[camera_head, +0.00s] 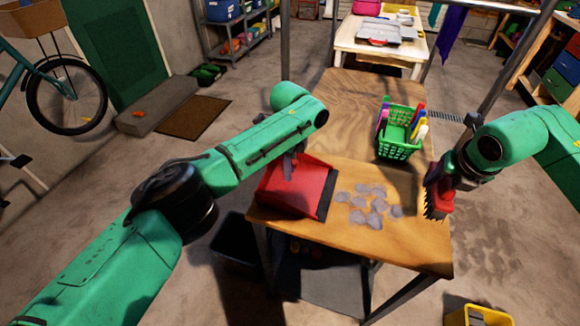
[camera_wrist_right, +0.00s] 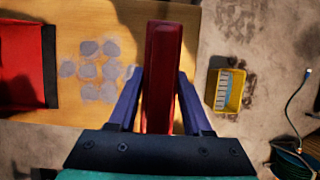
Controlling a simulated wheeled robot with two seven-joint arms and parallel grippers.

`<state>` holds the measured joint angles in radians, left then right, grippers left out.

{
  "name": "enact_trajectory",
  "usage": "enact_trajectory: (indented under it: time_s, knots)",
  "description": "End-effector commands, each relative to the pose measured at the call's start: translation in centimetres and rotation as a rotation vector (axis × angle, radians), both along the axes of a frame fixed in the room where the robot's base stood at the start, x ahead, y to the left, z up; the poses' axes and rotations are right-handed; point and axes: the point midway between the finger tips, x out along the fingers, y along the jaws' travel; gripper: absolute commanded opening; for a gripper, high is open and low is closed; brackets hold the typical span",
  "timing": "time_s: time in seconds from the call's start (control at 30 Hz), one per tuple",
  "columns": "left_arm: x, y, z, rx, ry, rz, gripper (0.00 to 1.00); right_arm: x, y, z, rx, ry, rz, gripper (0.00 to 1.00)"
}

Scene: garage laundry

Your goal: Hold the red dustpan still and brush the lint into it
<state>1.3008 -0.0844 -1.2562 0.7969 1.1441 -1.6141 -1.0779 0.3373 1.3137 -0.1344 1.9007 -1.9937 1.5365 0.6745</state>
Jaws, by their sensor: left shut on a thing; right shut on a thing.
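The red dustpan (camera_head: 317,178) lies on the left side of the wooden table, its dark lip facing right; it also shows in the right wrist view (camera_wrist_right: 25,65). My left gripper (camera_head: 291,163) is shut on the dustpan, though the arm partly hides the grip. Several grey lint clumps (camera_head: 376,205) lie on the wood just right of the lip; they also show in the right wrist view (camera_wrist_right: 100,70). My right gripper (camera_head: 440,183) is shut on the red brush (camera_head: 442,200), dark bristles down, at the table's right edge, right of the lint. The right wrist view shows the brush handle (camera_wrist_right: 163,75) between both fingers.
A green basket (camera_head: 399,147) with colourful bottles stands on the table (camera_head: 350,105) behind the lint. A yellow bin (camera_head: 478,316) is on the floor at front right. A dark bin (camera_head: 236,240) stands below left. The wood between lint and brush is clear.

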Motion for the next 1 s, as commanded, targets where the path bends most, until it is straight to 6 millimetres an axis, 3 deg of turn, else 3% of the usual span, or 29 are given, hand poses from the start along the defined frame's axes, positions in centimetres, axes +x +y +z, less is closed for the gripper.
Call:
enact_trajectory:
  time_s: [0.27, 0.3, 0.4, 1.0]
  knots:
    - [0.01, -0.01, -0.19, 0.000, 0.000, 0.000, 0.00, 0.01, 0.00, 0.03, 0.000, -0.001, 0.000, 0.00]
    - [0.01, 0.00, -0.22, 0.000, 0.000, 0.000, 0.31, 0.01, 0.00, 0.03, 0.000, -0.001, 0.000, 0.00]
    - [0.01, 0.00, -0.20, 0.000, 0.000, 0.000, 0.62, 0.01, 0.00, 0.03, 0.000, -0.001, 0.000, 0.00]
    - [0.00, -0.01, -0.23, 0.000, 0.000, 0.000, 0.62, 0.01, 0.00, 0.03, 0.000, -0.001, 0.000, 0.00]
